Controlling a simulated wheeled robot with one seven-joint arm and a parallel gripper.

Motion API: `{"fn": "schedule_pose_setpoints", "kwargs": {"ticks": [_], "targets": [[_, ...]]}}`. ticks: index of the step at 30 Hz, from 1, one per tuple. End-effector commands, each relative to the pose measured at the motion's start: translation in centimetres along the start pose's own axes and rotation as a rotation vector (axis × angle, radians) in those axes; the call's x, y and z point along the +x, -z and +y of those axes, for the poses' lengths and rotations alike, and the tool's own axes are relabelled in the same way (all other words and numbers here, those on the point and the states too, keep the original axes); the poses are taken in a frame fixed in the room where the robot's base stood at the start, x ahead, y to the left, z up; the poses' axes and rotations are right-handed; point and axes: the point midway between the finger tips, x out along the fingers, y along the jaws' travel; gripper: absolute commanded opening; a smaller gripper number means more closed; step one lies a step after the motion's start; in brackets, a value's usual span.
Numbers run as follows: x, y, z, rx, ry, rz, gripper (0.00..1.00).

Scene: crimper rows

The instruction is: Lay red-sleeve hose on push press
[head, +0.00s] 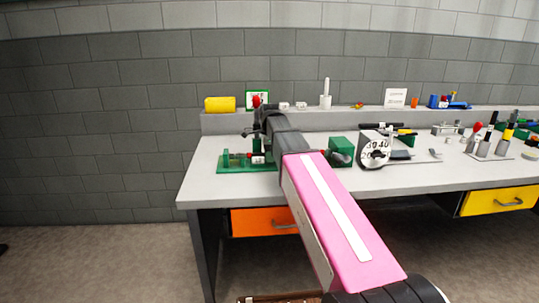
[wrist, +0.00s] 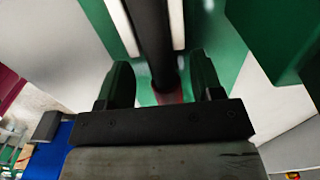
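A green press (head: 229,167) stands at the left end of the bench, partly hidden behind my arm. My gripper (head: 262,136) points down over it. In the wrist view, my gripper (wrist: 160,85) has its two dark fingers apart, with a gap on each side of a dark rod (wrist: 152,35) between them. A dull red part (wrist: 170,97) shows at the rod's lower end, against green and white press parts. I cannot tell whether this rod with red is the red-sleeve hose or part of the press. No other clear red-sleeve hose can be made out.
Right of my arm stand a green block-shaped machine (head: 341,149) and a round-dialled device (head: 375,148). Several tools stand in a holder (head: 487,150) at the right. A yellow cylinder (head: 220,104) and a white post (head: 325,95) are on the back ledge. The bench front (head: 240,193) is clear.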

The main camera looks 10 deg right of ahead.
Motion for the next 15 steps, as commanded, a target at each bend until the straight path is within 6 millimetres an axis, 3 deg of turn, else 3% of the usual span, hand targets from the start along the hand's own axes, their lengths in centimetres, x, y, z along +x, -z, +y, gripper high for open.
{"fn": "schedule_pose_setpoints", "kwargs": {"ticks": [7, 15], "targets": [[-1.1, 0.0, -0.1, 0.0, 0.002, 0.0, 0.6], [-5.4, 0.0, -0.1, 0.0, 0.003, 0.0, 0.6]]}}
